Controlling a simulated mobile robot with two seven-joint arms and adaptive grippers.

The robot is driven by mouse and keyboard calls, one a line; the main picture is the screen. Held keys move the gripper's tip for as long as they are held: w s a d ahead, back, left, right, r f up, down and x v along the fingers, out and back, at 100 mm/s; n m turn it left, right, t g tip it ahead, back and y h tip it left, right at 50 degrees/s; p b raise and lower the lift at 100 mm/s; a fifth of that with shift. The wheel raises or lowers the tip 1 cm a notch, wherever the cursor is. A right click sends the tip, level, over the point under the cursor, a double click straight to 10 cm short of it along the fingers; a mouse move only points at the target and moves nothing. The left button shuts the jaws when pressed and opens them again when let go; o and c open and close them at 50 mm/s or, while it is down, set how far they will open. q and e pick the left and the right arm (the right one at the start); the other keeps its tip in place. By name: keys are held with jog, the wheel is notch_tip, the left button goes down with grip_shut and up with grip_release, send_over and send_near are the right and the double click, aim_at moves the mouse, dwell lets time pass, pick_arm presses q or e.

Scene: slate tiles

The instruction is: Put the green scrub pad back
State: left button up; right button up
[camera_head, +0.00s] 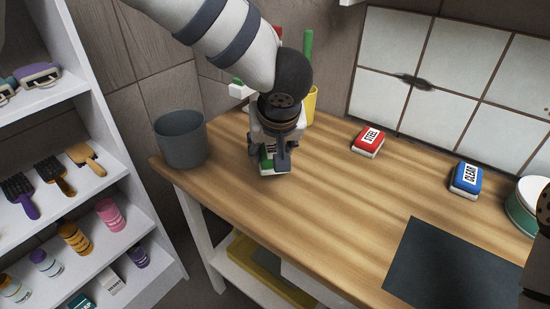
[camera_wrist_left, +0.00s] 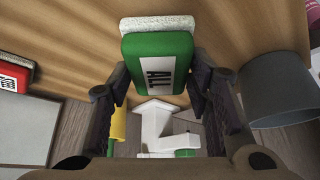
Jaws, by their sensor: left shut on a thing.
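The green scrub pad (camera_wrist_left: 157,64) has a pale scrubbing face and a white label reading "ALL". My left gripper (camera_wrist_left: 158,82) is shut on its two sides. In the head view my left gripper (camera_head: 271,152) is at the left end of the wooden counter (camera_head: 300,205), with the green pad (camera_head: 266,161) mostly hidden between its fingers. The pad is low, at or just above the counter; I cannot tell if it touches. A red pad (camera_head: 368,142) labelled "STEEL" and a blue pad (camera_head: 466,180) labelled "CLEAR" sit along the back. My right arm shows only at the right edge.
A grey bin (camera_head: 181,138) stands at the counter's left corner. A white and green spray bottle (camera_wrist_left: 158,128) and a yellow item (camera_head: 310,104) are behind my left gripper. A dark mat (camera_head: 455,265) and a green-and-white container (camera_head: 526,203) are right. The counter's middle is clear.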

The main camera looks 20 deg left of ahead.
pick_arm(q)
jog(key=shift+w+f, duration=0.5)
jog(key=shift+f, duration=0.7)
jog(key=shift+w+f, duration=0.1)
jog(key=shift+f, duration=0.7)
pick_arm(e)
jog(key=shift+s+f, duration=0.35)
jog(key=shift+f, duration=0.05)
pick_arm(q)
jog(key=shift+a, duration=0.1)
jog(key=shift+f, duration=0.15)
jog(key=o, duration=1.1)
